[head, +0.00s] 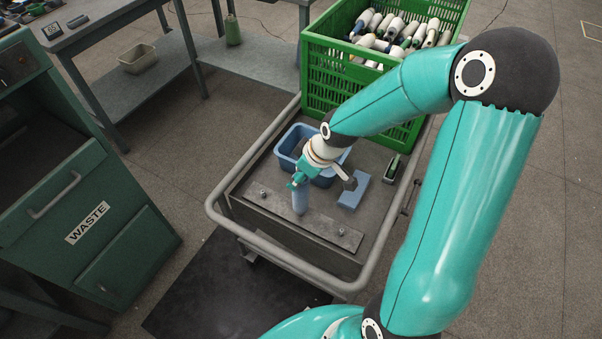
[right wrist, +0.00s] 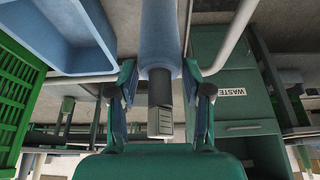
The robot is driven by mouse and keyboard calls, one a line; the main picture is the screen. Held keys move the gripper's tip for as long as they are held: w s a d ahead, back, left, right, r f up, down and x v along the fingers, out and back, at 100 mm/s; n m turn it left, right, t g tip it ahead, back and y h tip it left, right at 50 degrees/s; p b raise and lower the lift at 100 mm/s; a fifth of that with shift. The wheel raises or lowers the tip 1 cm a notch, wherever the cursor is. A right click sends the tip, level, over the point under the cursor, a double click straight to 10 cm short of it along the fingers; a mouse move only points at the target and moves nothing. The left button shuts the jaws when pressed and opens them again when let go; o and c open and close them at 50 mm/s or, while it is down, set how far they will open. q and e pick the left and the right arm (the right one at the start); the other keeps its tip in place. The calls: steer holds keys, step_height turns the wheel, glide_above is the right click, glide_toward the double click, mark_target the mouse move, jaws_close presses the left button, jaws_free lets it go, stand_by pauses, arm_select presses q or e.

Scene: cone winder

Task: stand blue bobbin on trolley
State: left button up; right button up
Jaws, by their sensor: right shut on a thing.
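The blue bobbin (head: 299,201) is a pale blue cylinder standing near upright over the metal plate at the near side of the trolley (head: 222,222). Its lower end is at or just above the plate; I cannot tell whether it touches. In the right wrist view the blue bobbin (right wrist: 160,35) lies between the fingers of my right gripper (right wrist: 161,92), with a dark grey end piece showing. My left gripper is out of view.
On the trolley are a blue bin (head: 287,150), a light blue block (head: 354,191), a small dark green item (head: 392,168) and a green crate (head: 325,85) of bobbins. A tubular rail (head: 255,246) rims the trolley. A green waste cabinet (head: 120,250) stands left.

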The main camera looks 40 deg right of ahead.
steer(key=shift+f+b, duration=1.05)
steer(key=shift+b, duration=0.35)
stand_by(2.0)
steer(key=o, duration=1.1)
steer(key=shift+o, duration=0.4)
steer(key=o, duration=0.3)
steer(key=shift+o, duration=0.2)
steer(key=shift+p+v, duration=1.4)
steer(key=shift+v, duration=0.75)
steer(key=shift+p+v, duration=1.05)
steer(key=shift+v, duration=0.85)
